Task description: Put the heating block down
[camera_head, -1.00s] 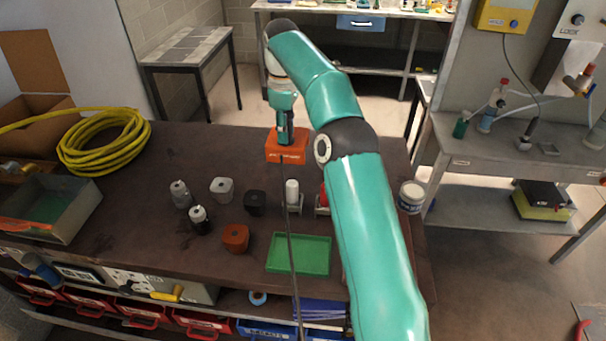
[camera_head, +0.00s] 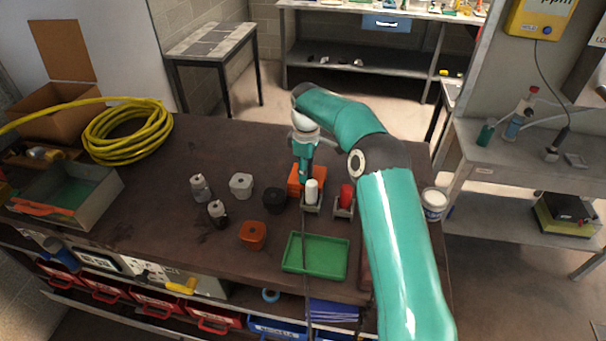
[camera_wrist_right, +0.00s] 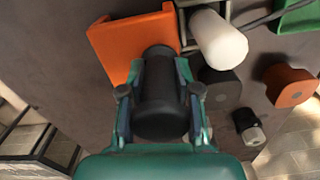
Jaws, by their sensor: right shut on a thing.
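The heating block seems to be the orange block (camera_head: 294,185) with a black cylindrical grip (camera_wrist_right: 160,92) on it. My right gripper (camera_head: 305,178) points down over it in the head view. In the right wrist view my right gripper (camera_wrist_right: 160,100) has a finger on each side of the black grip and is shut on it. The orange part (camera_wrist_right: 120,40) shows beyond the grip there. The white cylinder hides some of the block in the head view, and I cannot tell whether its underside touches the bench. My left gripper is not in view.
A white cylinder (camera_head: 311,190) and a red one (camera_head: 346,192) stand in metal holders close by. A black block (camera_head: 274,200), orange block (camera_head: 253,234) and green tray (camera_head: 316,257) are nearer. Yellow hose (camera_head: 128,130) lies left. Bench (camera_head: 225,155) is bare behind the small blocks.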

